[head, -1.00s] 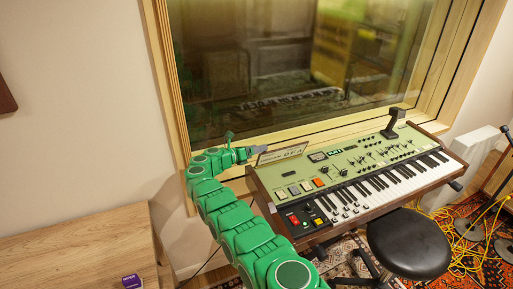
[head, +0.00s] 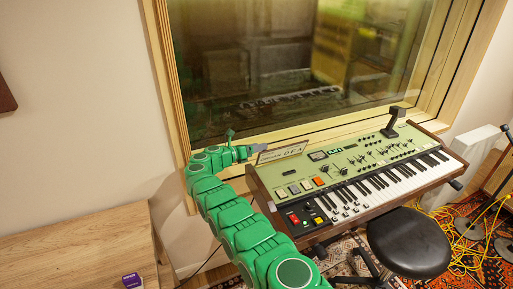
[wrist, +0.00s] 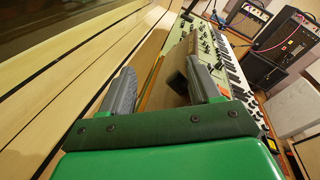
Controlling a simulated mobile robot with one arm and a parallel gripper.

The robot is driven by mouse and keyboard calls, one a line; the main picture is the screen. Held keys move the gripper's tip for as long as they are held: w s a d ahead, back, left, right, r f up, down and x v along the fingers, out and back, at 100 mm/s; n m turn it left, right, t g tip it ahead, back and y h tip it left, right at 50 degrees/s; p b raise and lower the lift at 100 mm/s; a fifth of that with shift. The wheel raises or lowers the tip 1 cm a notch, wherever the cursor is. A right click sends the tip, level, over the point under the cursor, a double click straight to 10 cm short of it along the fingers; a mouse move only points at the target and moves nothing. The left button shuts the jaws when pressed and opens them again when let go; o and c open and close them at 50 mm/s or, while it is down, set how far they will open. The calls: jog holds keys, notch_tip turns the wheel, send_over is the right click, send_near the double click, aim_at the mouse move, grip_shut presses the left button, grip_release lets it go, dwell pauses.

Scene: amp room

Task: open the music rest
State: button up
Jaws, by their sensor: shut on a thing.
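The music rest (head: 284,152) is a thin, pale panel with dark lettering at the back left of the green synthesizer (head: 300,172). It stands tilted up from the top panel. My gripper (head: 258,149) reaches its left end from the left, near the window sill. In the wrist view, my gripper (wrist: 160,85) has its grey fingers on either side of a tan panel, the music rest (wrist: 182,52), and is shut on it. A small black block (wrist: 177,82) shows between the fingers. The exact contact is hard to see.
The window frame (head: 330,136) runs close behind the synthesizer. A black stool (head: 408,243) stands in front of it. A wooden table (head: 80,245) with a small purple box (head: 132,281) is at the lower left. Amplifiers (wrist: 285,45) stand at the right in the wrist view.

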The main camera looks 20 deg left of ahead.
jog(key=f+v, duration=0.1)
jog(key=v, duration=0.6)
jog(key=shift+s+a+r, duration=0.25)
jog(key=shift+a+r, duration=0.05)
jog(key=shift+r, duration=0.2)
jog(key=shift+d+r, duration=0.1)
